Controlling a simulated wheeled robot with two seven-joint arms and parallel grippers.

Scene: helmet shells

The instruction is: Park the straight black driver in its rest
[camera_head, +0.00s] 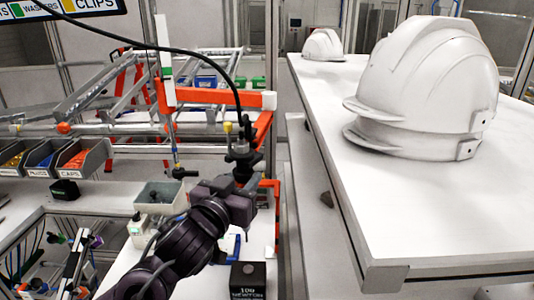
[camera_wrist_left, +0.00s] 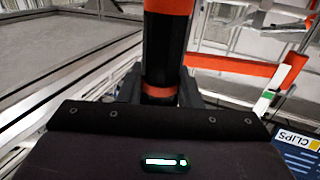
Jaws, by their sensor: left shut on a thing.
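My left gripper (camera_head: 243,178) is shut on the straight black driver (camera_head: 241,152) and holds it upright, with a black cable rising from its top. In the left wrist view the driver (camera_wrist_left: 162,55) stands between the fingers, black with orange bands. The driver's lower end is hidden in the head view by my gripper and arm. An orange bracket (camera_head: 263,130) stands just behind and right of the driver. I cannot tell which part is the driver's rest. My right gripper is not in view.
White helmet shells (camera_head: 425,85) stand on the long white table (camera_head: 420,220) at right. Bins (camera_head: 75,158) line the left. A grey box (camera_head: 160,196) and a black block marked 100 newton (camera_head: 248,280) are near my arm. A thin tool (camera_head: 176,150) hangs left of the driver.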

